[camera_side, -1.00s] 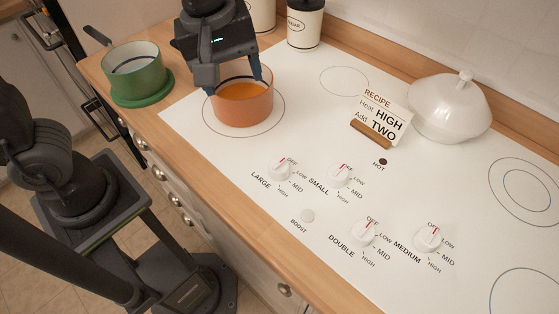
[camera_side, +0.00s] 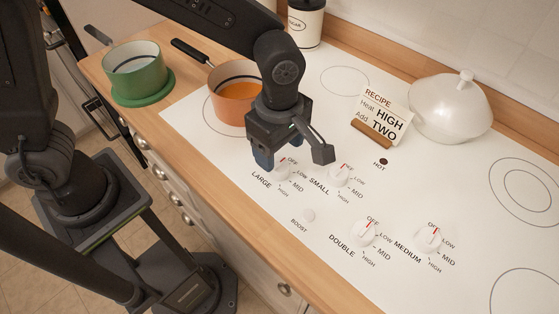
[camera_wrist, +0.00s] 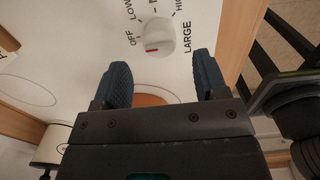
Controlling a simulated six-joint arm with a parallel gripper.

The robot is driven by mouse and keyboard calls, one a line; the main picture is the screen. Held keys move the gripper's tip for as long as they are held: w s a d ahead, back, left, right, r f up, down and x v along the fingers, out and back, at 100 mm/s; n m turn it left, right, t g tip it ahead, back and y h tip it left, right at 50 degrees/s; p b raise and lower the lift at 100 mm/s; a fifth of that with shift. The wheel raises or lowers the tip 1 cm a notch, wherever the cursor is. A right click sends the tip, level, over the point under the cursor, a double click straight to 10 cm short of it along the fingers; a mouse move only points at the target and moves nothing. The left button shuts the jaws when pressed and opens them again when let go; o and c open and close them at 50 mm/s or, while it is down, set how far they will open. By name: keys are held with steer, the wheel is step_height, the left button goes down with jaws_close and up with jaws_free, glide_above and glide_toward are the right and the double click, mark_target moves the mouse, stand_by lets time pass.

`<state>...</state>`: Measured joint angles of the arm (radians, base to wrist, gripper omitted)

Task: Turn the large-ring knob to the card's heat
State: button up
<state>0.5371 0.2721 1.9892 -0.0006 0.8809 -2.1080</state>
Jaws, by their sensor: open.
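The white LARGE knob (camera_side: 281,172) is on the cooktop, partly hidden by my gripper in the side view. In the wrist view the LARGE knob (camera_wrist: 157,36) shows its red mark near OFF, ahead of the fingertips and between their lines. My gripper (camera_side: 293,160) is open and empty, above and near this knob, with no visible contact. It also shows in the wrist view (camera_wrist: 162,75). The recipe card (camera_side: 384,118) reads Heat HIGH, Add TWO. The orange pot (camera_side: 237,108) with orange contents stands on the ring at the back left.
The SMALL knob (camera_side: 341,175), DOUBLE knob (camera_side: 364,234) and MEDIUM knob (camera_side: 429,238) stand nearby with red marks near OFF. A BOOST button (camera_side: 308,215) is below LARGE. A green pot (camera_side: 134,68) and white domed dish (camera_side: 449,108) stand farther off.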

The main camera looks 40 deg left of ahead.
mark_target(279, 163)
step_height(279, 163, down, 5)
steer(key=shift+f, duration=0.1)
stand_by(0.3)
steer(key=c, duration=0.9)
steer(key=shift+c, duration=0.2)
